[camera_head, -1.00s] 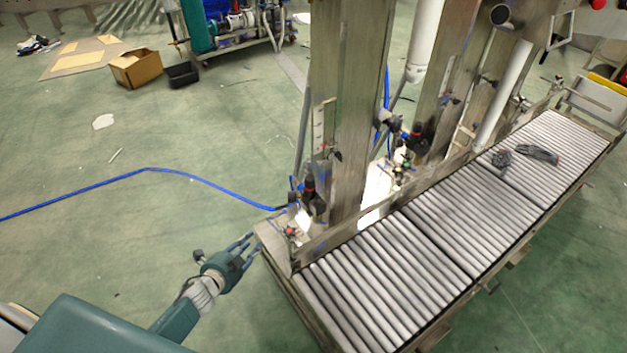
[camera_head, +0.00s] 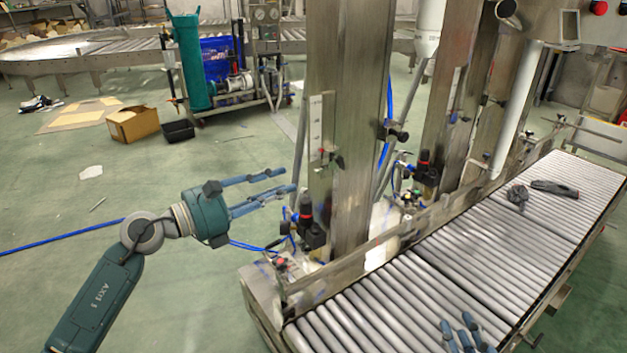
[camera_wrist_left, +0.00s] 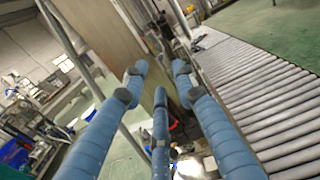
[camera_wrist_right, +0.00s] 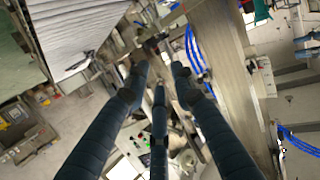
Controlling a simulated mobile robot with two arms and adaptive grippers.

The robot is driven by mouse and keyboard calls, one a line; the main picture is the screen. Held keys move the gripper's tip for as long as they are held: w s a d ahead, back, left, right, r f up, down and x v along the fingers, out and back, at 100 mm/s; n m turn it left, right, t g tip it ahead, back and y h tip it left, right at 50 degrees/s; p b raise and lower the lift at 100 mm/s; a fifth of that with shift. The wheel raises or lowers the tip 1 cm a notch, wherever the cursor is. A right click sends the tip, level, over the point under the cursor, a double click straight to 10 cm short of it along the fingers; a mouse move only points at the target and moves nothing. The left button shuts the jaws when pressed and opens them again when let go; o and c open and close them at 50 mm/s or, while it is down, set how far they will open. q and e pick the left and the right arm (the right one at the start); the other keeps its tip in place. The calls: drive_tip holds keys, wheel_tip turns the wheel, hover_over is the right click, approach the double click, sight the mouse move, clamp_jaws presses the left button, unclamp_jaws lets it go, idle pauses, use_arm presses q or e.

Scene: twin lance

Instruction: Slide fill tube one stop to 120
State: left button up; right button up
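A white tube (camera_head: 516,112) slants down beside the rear steel column, and a second pale tube (camera_head: 430,28) hangs at the top between the columns. A pale scale strip (camera_head: 316,120) is on the front column (camera_head: 345,110), with a small clamp (camera_head: 333,158) below it; its numbers are unreadable. My left gripper (camera_head: 283,183) is left of this column, fingers spread and empty, apart from the clamp. It also shows open in the left wrist view (camera_wrist_left: 160,76). My right gripper (camera_head: 467,332) is low over the rollers, partly cut off; the right wrist view (camera_wrist_right: 160,76) shows it open and empty.
A roller conveyor (camera_head: 480,255) runs along the right, with a dark tool (camera_head: 553,188) on it. Black-and-red valve fittings (camera_head: 306,222) stand at the front column's base. A blue hose (camera_head: 60,239) crosses the floor.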

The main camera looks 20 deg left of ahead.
sight(315, 171)
use_arm(q)
drive_tip(key=x, duration=0.8)
drive_tip(key=shift+w+d, duration=0.25)
drive_tip(key=shift+w, duration=0.05)
drive_tip(key=shift+w+d, duration=0.25)
drive_tip(key=shift+w, duration=0.1)
use_arm(e)
drive_tip(key=shift+w+a+r+t, duration=0.1)
drive_tip(key=shift+w+r+t, duration=0.1)
drive_tip(key=shift+r, duration=0.25)
drive_tip(key=shift+w+a+r+t, duration=0.1)
drive_tip(key=shift+r+t, duration=0.1)
drive_tip(key=shift+r, duration=0.2)
use_arm(q)
clamp_jaws()
